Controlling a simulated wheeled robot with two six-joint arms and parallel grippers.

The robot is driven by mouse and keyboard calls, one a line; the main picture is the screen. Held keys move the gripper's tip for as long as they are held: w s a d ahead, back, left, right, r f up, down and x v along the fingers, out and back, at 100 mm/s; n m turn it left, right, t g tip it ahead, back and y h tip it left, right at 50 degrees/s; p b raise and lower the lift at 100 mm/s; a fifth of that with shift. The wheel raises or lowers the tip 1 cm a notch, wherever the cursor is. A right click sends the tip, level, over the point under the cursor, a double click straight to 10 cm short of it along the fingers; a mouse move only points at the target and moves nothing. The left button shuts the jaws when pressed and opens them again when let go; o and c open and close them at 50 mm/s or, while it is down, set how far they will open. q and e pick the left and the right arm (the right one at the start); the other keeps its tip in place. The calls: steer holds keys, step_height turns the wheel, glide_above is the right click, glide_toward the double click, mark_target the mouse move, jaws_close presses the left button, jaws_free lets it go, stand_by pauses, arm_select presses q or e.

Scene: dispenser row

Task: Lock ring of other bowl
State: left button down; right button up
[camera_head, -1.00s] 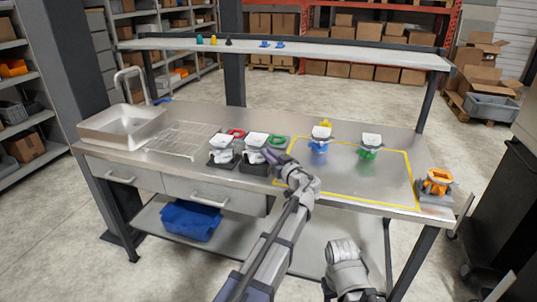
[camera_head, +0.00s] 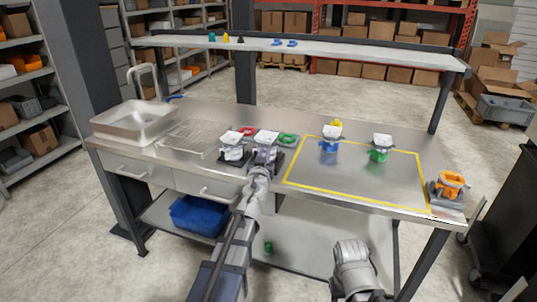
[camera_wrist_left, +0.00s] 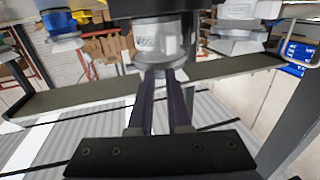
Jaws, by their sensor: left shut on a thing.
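Two dispensers with white tops stand side by side on dark bases on the bench: the left one (camera_head: 232,153) and the right one (camera_head: 266,138). My left gripper (camera_head: 263,162) is at the front of the right one, its fingers shut on the grey lower part beneath the white top. In the left wrist view, the fingers (camera_wrist_left: 160,100) close at a pale grey ring-like part (camera_wrist_left: 158,42); the exact contact is partly hidden. The other white dispenser also shows in that view (camera_wrist_left: 240,22). My right gripper is out of view; only my right arm shows.
A red ring (camera_head: 248,131) and a green ring (camera_head: 287,139) lie behind the dispensers. An orange piece (camera_head: 449,184) stands far right. A small green object (camera_head: 268,247) is on the lower shelf.

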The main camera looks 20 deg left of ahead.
arm_select(q)
steer(key=shift+a+m+h, duration=0.3)
steer(key=shift+m+h, duration=0.1)
steer(key=shift+h, duration=0.2)
steer(key=c, duration=1.1)
jaws_free()
steer(key=s, duration=0.7)
steer(key=shift+s+d, duration=0.4)
